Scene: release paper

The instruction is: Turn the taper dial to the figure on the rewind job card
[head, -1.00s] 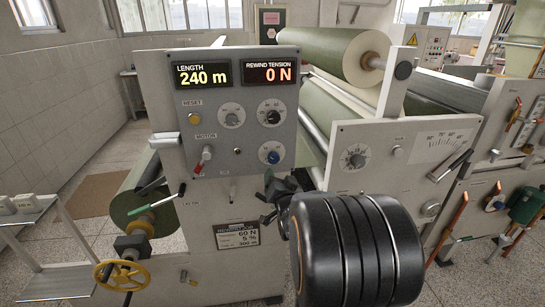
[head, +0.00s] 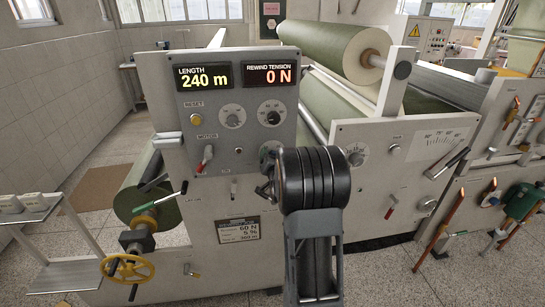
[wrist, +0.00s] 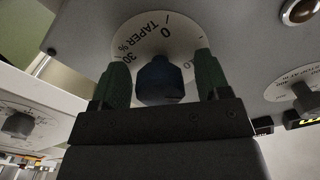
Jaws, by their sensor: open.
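The taper dial (wrist: 147,42), a white disc marked "TAPER %" with a blue knob (wrist: 160,80), appears upside down in the wrist view. My gripper (wrist: 161,62) is open, with one green finger on each side of the knob and gaps between. In the head view my arm hides most of the dial, and my gripper (head: 266,186) is partly hidden too. The knob's pointer cannot be read. The rewind job card (head: 238,230) on the machine front shows 60 N, 5 % and 300 m.
The panel (head: 236,108) also carries a length display (head: 203,77) at 240 m, a tension display (head: 272,75) at 0 N, two more dials above, a yellow reset button (head: 195,119) and a motor lever (head: 205,157). Another dial (head: 356,155) is on the unit to the right.

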